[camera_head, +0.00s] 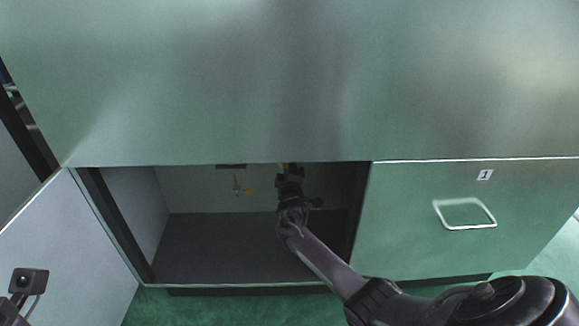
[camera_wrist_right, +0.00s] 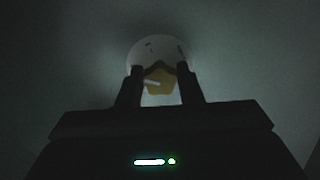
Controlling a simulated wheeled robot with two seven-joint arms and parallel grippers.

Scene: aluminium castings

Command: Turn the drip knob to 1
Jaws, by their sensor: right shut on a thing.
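The drip knob (camera_wrist_right: 161,88) is a small orange-yellow knob with a white pointer mark, in front of a round white dial (camera_wrist_right: 146,52) with faint dark marks. The marks are too dim to read. My right gripper (camera_wrist_right: 160,77) is shut on the knob, one finger on each side. In the head view my right gripper (camera_head: 289,172) reaches into the open cabinet compartment (camera_head: 200,245), up near its top edge. There the knob is mostly hidden behind the gripper and the upper panel. My left gripper's fingers do not show.
A small yellow fitting (camera_head: 238,188) sits on the compartment's back wall, left of my right gripper. An open door (camera_head: 75,240) stands at the left. A closed front with a handle (camera_head: 465,214) and a "1" label (camera_head: 485,174) is at the right. A large green panel (camera_head: 290,80) overhangs above.

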